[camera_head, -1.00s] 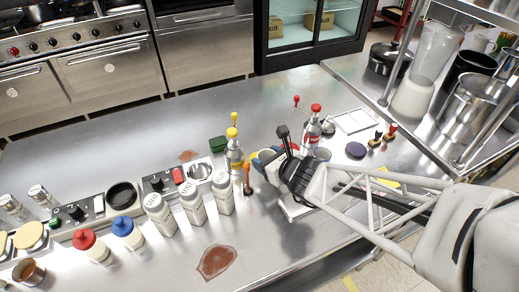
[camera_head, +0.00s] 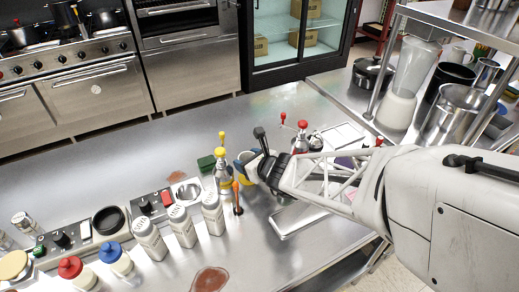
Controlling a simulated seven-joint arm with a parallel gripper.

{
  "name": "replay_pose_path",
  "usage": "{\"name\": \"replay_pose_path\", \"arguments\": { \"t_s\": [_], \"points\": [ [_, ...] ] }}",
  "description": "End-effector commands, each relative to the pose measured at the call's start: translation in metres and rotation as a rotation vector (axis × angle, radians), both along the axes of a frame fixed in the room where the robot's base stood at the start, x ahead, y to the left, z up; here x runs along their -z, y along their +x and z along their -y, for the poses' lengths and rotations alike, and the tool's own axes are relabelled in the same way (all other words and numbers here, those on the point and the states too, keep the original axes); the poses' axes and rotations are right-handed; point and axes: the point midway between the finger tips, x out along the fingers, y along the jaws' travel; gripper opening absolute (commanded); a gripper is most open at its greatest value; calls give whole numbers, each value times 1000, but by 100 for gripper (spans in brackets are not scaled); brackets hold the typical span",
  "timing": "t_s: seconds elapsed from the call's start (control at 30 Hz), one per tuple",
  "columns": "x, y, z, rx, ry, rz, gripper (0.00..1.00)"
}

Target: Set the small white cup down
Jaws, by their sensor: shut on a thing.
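My gripper (camera_head: 250,166) is at the centre of the view, low over the steel counter, just right of a yellow-topped bottle (camera_head: 223,179). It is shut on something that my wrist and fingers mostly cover. I take this to be the small white cup, but its shape and tilt do not show clearly. A bit of blue and yellow shows at the fingertips, and I cannot tell what it belongs to. Whether the held thing touches the counter is hidden.
An orange-handled tool (camera_head: 237,197) stands close left of my gripper. White shaker bottles (camera_head: 181,227) line the left front. A red-topped bottle (camera_head: 301,138) stands behind my arm. A steel tray (camera_head: 297,222) lies below it. The counter's back left is clear; a reddish stain (camera_head: 209,280) lies in front.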

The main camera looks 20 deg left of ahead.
Motion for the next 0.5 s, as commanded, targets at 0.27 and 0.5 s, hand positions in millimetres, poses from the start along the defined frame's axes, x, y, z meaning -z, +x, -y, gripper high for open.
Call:
{"name": "replay_pose_path", "arguments": {
  "t_s": [0.27,0.5],
  "points": [
    [22,0,0,0,0,-1,34],
    [35,0,0,0,0,0,34]
  ]
}}
